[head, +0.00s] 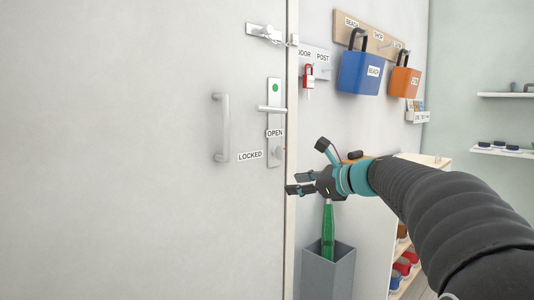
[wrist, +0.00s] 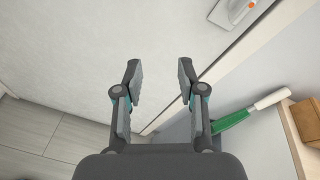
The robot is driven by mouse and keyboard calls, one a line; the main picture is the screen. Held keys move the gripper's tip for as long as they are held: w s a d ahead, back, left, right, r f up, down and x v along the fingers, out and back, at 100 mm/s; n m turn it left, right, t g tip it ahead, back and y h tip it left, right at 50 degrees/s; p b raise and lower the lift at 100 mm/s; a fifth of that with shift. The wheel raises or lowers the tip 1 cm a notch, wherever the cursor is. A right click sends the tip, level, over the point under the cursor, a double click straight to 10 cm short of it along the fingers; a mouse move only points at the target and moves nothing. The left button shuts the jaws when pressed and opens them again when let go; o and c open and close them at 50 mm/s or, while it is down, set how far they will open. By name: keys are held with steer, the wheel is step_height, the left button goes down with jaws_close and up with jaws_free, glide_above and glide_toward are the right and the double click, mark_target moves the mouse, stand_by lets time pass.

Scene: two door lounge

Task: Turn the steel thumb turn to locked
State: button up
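The steel thumb turn (head: 278,151) is a small knob low on the steel lock plate (head: 272,165) on the pale door. An OPEN label (head: 274,133) is just above it and a LOCKED label (head: 250,155) is to its left; its exact angle is too small to tell. A green dot shows at the plate's top. My gripper (head: 289,188) is below and slightly right of the thumb turn, apart from it. In the wrist view my gripper (wrist: 160,75) is open and empty, and the plate's end (wrist: 232,12) shows at the upper right.
A lever handle (head: 270,109) sits above the thumb turn, a pull handle (head: 222,128) to its left, and a latch (head: 265,33) higher up. A grey bin (head: 328,272) with a green-handled tool stands below my gripper.

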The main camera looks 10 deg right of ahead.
mark_target(284, 152)
steer(key=w+d+r+m+t+y, duration=0.1)
steer(key=w+d+r+m+t, duration=0.2)
steer(key=w+d+r+m, duration=0.3)
steer(key=shift+n, duration=0.3)
steer(key=x, duration=0.4)
steer(key=p+x, duration=0.1)
steer(key=x, duration=0.4)
steer(key=f+x, duration=0.1)
steer(key=x, duration=0.4)
steer(key=shift+w+d+p, duration=0.35)
steer(key=shift+p, duration=0.05)
jaws_close()
